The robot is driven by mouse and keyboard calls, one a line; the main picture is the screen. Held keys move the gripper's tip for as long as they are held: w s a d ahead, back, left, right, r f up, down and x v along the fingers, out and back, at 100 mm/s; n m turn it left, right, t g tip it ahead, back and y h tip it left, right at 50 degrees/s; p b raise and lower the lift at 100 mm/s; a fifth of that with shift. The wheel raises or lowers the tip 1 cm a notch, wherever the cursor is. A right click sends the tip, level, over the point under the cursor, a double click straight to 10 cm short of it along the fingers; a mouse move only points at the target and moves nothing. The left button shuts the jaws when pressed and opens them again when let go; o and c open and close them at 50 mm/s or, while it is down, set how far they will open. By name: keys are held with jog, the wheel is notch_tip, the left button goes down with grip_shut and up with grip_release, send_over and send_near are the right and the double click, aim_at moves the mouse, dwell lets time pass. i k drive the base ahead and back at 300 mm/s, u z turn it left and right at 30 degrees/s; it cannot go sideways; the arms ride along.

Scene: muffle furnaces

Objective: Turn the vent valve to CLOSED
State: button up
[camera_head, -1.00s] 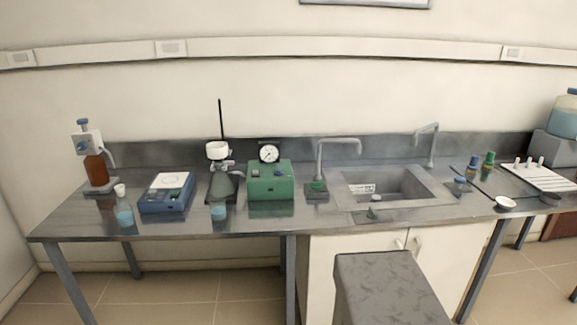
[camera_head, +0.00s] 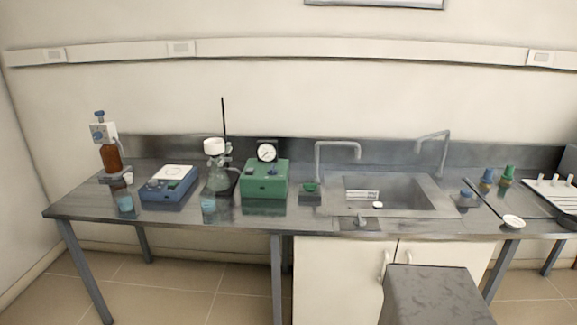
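A green box-shaped unit (camera_head: 265,183) stands on the grey bench left of the sink, with a round white dial gauge (camera_head: 267,153) above its back. A small dark blue knob-like part (camera_head: 272,172) sits on its top and may be the vent valve. It is too small to read any marking or tell its setting. Left of the unit, a flask (camera_head: 219,178) with a white funnel (camera_head: 214,146) on top stands by a black rod. My gripper is not in view.
A blue balance (camera_head: 168,185), a brown bottle (camera_head: 110,157) and beakers (camera_head: 208,205) stand on the bench's left. A sink (camera_head: 440,208) with grey taps is to the right. A grey stool-like block (camera_head: 435,295) stands before the white cabinet (camera_head: 335,280). Floor shows at left.

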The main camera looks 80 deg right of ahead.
aim_at(272, 171)
jog(key=z, duration=0.2)
jog(key=k, duration=0.8)
jog(key=z, duration=1.1)
jog(key=i, duration=0.5)
jog(key=u, duration=0.15)
